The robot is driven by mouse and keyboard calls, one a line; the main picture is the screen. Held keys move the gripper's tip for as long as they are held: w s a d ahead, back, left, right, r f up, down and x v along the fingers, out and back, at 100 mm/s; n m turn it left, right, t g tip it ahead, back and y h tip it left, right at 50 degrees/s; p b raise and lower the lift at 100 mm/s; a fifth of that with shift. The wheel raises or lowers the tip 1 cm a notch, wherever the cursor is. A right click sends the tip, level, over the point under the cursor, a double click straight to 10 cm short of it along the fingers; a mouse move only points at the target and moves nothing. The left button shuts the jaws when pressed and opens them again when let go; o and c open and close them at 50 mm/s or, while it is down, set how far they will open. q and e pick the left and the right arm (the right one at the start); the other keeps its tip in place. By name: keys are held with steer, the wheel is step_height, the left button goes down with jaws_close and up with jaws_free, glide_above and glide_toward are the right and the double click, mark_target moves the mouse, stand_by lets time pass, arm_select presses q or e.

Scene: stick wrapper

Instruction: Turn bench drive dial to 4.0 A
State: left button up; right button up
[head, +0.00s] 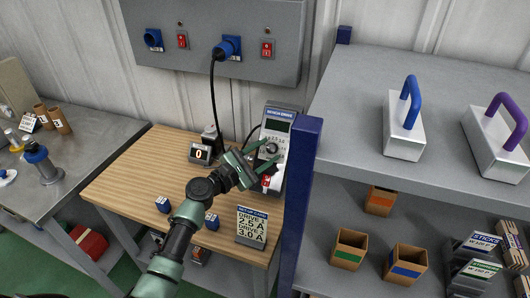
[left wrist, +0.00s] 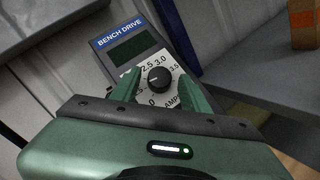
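The bench drive (head: 281,118) is a grey upright box with a dark green display, at the back of the wooden bench. Its black dial (left wrist: 159,79) shows in the left wrist view, with a scale marked 0, 2.5, 3.0, 3.5 and AMPS around it. The display (left wrist: 133,46) shows no readable figure. My left gripper (head: 265,157) is in front of the drive's face. In the left wrist view its green fingers (left wrist: 156,88) stand apart on either side of the dial; I cannot tell whether they touch it. My right gripper is not in view.
A blue post (head: 303,190) and grey shelf rise close to the drive's right side. A card reading 2.5 A and 3.0 A (head: 252,228) stands at the bench's front. A small meter reading 0 (head: 200,153) sits left of the drive. A cable hangs from a wall plug.

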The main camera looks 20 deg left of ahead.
arm_select(q)
jaws_close()
steer(key=shift+w+m, duration=0.1)
steer(key=shift+m, duration=0.3)
